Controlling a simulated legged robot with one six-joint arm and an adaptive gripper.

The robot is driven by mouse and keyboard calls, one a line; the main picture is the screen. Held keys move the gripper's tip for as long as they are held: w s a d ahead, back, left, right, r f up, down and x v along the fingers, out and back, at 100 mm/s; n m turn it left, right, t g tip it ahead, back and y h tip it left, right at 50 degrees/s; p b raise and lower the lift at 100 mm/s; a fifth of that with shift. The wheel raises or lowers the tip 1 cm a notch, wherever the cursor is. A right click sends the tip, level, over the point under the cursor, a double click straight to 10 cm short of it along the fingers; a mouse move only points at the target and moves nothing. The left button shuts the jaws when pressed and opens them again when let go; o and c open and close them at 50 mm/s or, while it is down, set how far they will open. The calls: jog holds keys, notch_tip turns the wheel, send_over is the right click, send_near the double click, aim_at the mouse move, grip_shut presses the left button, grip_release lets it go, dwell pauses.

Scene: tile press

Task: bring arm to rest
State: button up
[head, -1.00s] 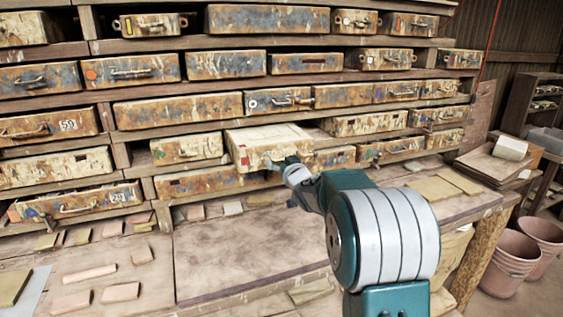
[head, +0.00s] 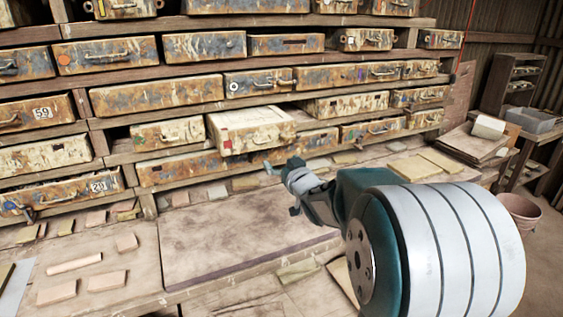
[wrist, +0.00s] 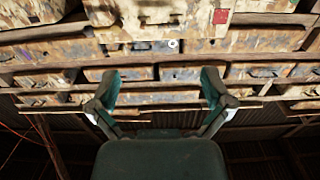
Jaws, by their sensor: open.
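My arm reaches from the lower right in the head view. My gripper (head: 282,184) is open and empty, in the air over the bench in front of the drawer rack. In the wrist view its two teal fingers (wrist: 160,92) stand wide apart with nothing between them. A pale, worn drawer (head: 252,129) with a red mark sticks out of the rack, beyond and to the left of the gripper and apart from it. This drawer also shows at the top of the wrist view (wrist: 165,18), which looks upside down.
The rack (head: 110,121) holds several rows of paint-worn drawers. Below it, the bench has a bare wooden board (head: 215,250) and small tiles (head: 75,262) at left. Stacked boards (head: 475,146) lie at right, with a pink bucket (head: 518,211) on the floor.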

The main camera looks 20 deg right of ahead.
dwell(0.4)
jog(key=s+a+f+g, duration=0.2)
jog(key=s+a+g, duration=0.2)
jog(key=s, duration=0.7)
jog(key=s+a+f+g, duration=0.2)
jog(key=s+a+g, duration=0.2)
jog(key=s, duration=0.7)
jog(key=s+a+f+g, duration=0.2)
jog(key=s+a+g, duration=0.2)
jog(key=s, duration=0.7)
jog(key=shift+a+f, duration=0.35)
jog(key=shift+a, duration=0.75)
